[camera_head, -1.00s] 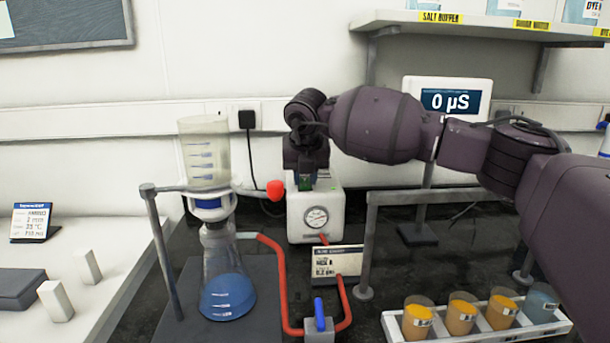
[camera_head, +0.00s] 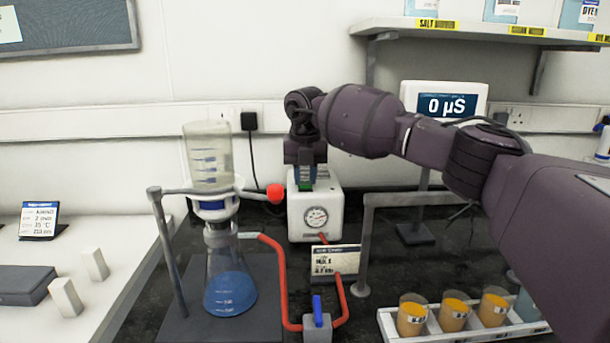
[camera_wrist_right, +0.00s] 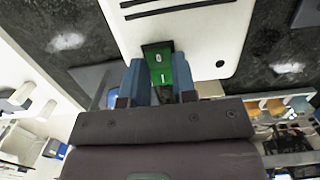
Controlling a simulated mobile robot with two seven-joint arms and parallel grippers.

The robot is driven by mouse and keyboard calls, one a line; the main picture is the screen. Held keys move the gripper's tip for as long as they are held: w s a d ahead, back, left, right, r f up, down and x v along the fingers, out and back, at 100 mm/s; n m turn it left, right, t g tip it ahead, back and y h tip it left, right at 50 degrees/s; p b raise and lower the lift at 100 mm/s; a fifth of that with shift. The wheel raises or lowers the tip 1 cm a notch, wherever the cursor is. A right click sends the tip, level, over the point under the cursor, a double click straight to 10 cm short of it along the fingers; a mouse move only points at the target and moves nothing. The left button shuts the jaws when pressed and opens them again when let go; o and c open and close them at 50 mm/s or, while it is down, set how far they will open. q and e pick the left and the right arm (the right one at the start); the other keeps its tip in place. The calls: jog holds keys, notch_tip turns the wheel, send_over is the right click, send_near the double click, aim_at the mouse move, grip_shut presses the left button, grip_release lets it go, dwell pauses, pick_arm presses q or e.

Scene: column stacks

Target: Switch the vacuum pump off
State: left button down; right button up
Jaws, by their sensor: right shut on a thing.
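The vacuum pump (camera_head: 330,201) is a white box with a round gauge, standing on the dark bench near the wall. A green switch (camera_wrist_right: 181,70) with white marks is set in its top, seen close up in the right wrist view. My right gripper (camera_head: 306,179) is over the pump top. Its blue fingers (camera_wrist_right: 160,76) are shut on the switch, one on each side, and partly hide it. The gauge's reading is too small to tell. My left gripper is not in view.
A filter flask (camera_head: 228,283) with blue liquid stands left of the pump. A red hose (camera_head: 279,290) runs to a blue-handled valve (camera_head: 317,325) in front. A grey frame (camera_head: 366,240) and a rack of orange beakers (camera_head: 393,325) are on the right.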

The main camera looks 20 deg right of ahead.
aim_at(305, 184)
jog(key=o, duration=0.9)
jog(key=shift+r, duration=0.1)
jog(key=shift+r, duration=0.3)
jog(key=r, duration=0.3)
jog(key=r+p, duration=0.1)
jog(key=r, duration=0.2)
jog(key=s+r, duration=0.1)
jog(key=r, duration=0.3)
jog(key=shift+a, duration=0.15)
jog(key=shift+f, duration=0.1)
